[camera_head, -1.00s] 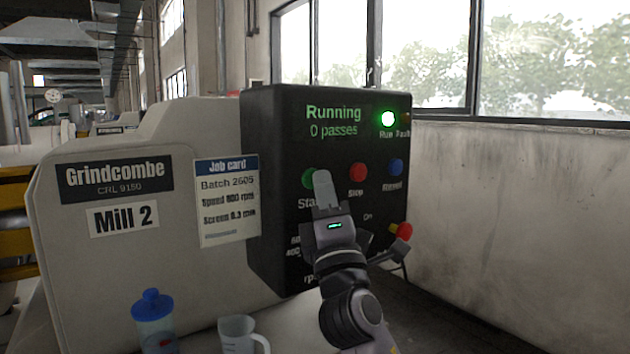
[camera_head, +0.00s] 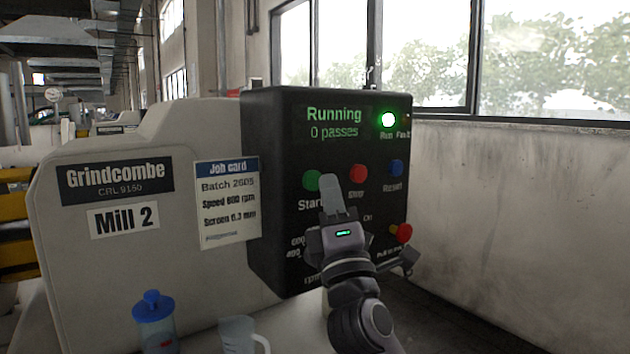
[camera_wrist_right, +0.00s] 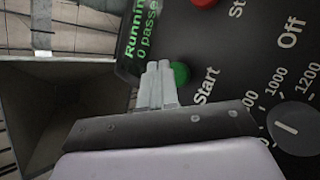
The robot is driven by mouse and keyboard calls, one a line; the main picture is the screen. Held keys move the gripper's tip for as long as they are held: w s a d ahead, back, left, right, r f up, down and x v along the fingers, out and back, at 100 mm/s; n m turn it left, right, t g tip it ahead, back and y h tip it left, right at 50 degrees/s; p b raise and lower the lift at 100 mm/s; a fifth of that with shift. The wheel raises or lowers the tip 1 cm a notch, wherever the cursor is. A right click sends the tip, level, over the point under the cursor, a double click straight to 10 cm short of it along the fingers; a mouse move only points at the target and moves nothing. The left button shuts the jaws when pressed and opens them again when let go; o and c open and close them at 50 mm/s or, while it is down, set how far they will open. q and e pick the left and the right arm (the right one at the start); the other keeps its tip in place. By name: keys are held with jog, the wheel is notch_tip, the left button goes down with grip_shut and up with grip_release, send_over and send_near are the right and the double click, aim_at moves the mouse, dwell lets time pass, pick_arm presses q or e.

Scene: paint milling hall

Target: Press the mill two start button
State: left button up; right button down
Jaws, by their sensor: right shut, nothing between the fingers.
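The green start button (camera_head: 312,180) sits at the left of the button row on the black control panel (camera_head: 290,115) of Mill 2. The panel display (camera_head: 334,122) reads "Running, 0 passes" and the green Run lamp (camera_head: 388,120) is lit. My right gripper (camera_head: 329,180) is shut and empty, its fingertips between the start button and the red stop button (camera_head: 357,174). My left gripper is not in view.
A blue reset button (camera_head: 396,167) and a red-and-yellow knob (camera_head: 401,233) are on the panel's right. A blue-lidded bottle (camera_head: 154,320) and a clear jug (camera_head: 240,336) stand below the mill housing (camera_head: 100,255). A wall (camera_head: 520,200) stands at right.

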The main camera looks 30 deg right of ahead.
jog(key=shift+s, duration=0.1)
jog(key=shift+y, duration=0.3)
jog(key=s, duration=0.2)
jog(key=s+p, duration=0.1)
jog(key=s, duration=0.1)
jog(key=shift+s+d, duration=0.2)
jog(key=shift+s, duration=0.2)
jog(key=w+a+f+m+g+y+p, duration=0.1)
jog(key=a+f+m+g+y+p, duration=0.2)
jog(key=f, duration=1)
jog(key=a+f+m+g+y+p, duration=0.15)
jog(key=f+g+y, duration=0.25)
jog(key=f, duration=0.9)
jog(key=s+a+f+m+g+y, duration=0.1)
jog(key=s+f+m+g, duration=0.1)
jog(key=s+f, duration=0.3)
jog(key=s+a+f+m+g+y+p, duration=0.1)
jog(key=s+a+f+m+g, duration=0.1)
jog(key=s+f, duration=0.4)
jog(key=s+a+f+m+g+y, duration=0.1)
jog(key=s+a+f+m+g, duration=0.1)
jog(key=s+f+m, duration=0.4)
notch_tip(320, 180, down, 4)
jog(key=shift+r+g+p, duration=0.2)
jog(key=shift+g+p, duration=0.2)
jog(key=shift+g, duration=0.3)
jog(key=shift+s, duration=0.1)
